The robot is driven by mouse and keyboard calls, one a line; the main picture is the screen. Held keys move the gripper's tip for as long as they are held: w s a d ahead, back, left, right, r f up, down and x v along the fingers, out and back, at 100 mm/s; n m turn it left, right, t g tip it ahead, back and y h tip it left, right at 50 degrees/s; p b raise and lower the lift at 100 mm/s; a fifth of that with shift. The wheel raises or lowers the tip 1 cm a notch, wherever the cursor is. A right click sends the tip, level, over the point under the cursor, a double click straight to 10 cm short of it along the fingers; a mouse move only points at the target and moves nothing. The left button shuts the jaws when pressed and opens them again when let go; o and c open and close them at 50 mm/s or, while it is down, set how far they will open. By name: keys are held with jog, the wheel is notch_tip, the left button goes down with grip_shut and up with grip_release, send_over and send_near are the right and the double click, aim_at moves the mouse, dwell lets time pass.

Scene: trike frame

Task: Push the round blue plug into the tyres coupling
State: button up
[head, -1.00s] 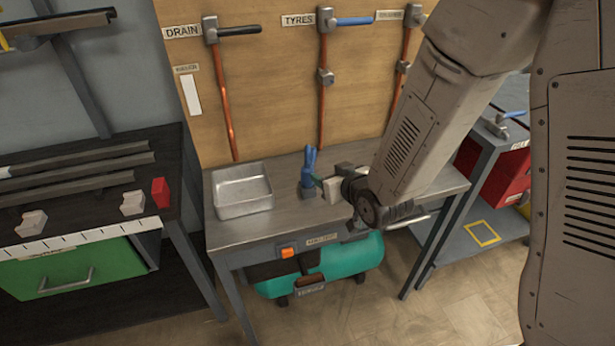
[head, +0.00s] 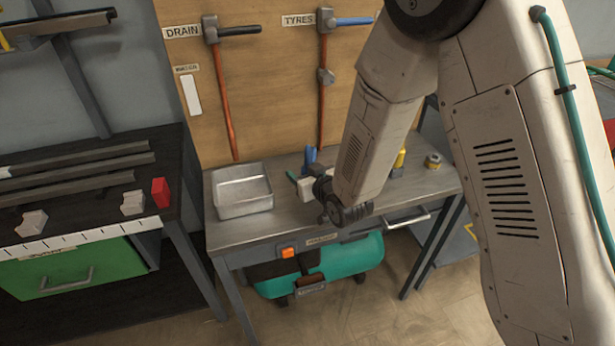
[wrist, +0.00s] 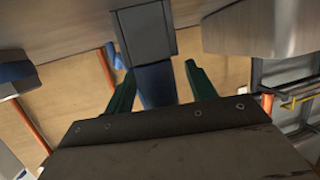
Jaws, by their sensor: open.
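The blue plug (head: 310,156) stands upright on the bench near the wall, partly hidden by my wrist in the head view. In the wrist view the plug (wrist: 156,84) sits in a grey block, and the picture is upside down. My gripper (wrist: 150,60) is open, with one green finger on either side of the plug; I cannot tell whether they touch it. In the head view my gripper (head: 300,178) is mostly hidden behind its own wrist.
A metal tray (head: 243,208) stands on the bench (head: 270,232) left of my gripper. A yellow object (head: 399,160) and a brass fitting (head: 433,161) stand to the right. The DRAIN pipe (head: 226,100) runs down the wooden board. A green compressor tank (head: 340,262) is below the bench.

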jog(key=c, duration=1.1)
jog(key=shift+r, duration=0.15)
